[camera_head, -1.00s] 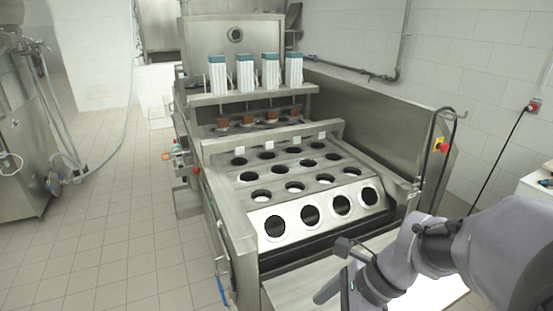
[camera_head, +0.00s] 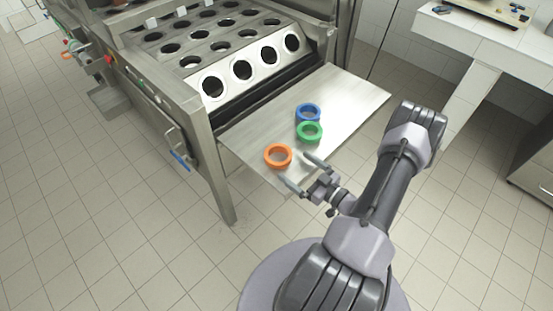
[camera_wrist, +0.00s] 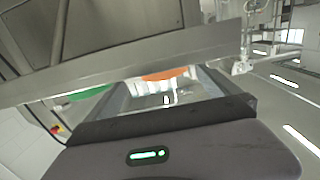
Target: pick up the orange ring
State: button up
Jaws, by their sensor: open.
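The orange ring (camera_head: 268,157) lies flat on the steel shelf (camera_head: 352,96) near its front left edge. It also shows as a thin orange strip in the wrist view (camera_wrist: 165,75), seen nearly edge-on. My gripper (camera_head: 304,172) is open and empty just in front of the ring, to its lower right. Its two fingers point towards the shelf, apart from each other. The ring does not appear to be between them. I cannot tell the fingers' exact height above the shelf.
A green ring (camera_head: 299,135) and a blue ring (camera_head: 299,112) lie behind and right of the orange one, close together. The cup filler with its plate of holes (camera_head: 227,85) stands behind the shelf. The shelf's right side is bare. A white table (camera_head: 470,50) is at upper right.

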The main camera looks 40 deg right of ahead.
aim_at(271, 149)
jog(key=w, duration=0.2)
jog(key=shift+w+a+f, duration=0.15)
jog(key=shift+w, duration=0.25)
jog(key=w+b, duration=0.1)
jog(key=w, duration=0.2)
jog(key=w+a+b, duration=0.1)
jog(key=w, duration=0.1)
jog(key=shift+w+r+b, duration=0.3)
jog(key=shift+r+b, duration=0.05)
jog(key=shift+r, duration=0.1)
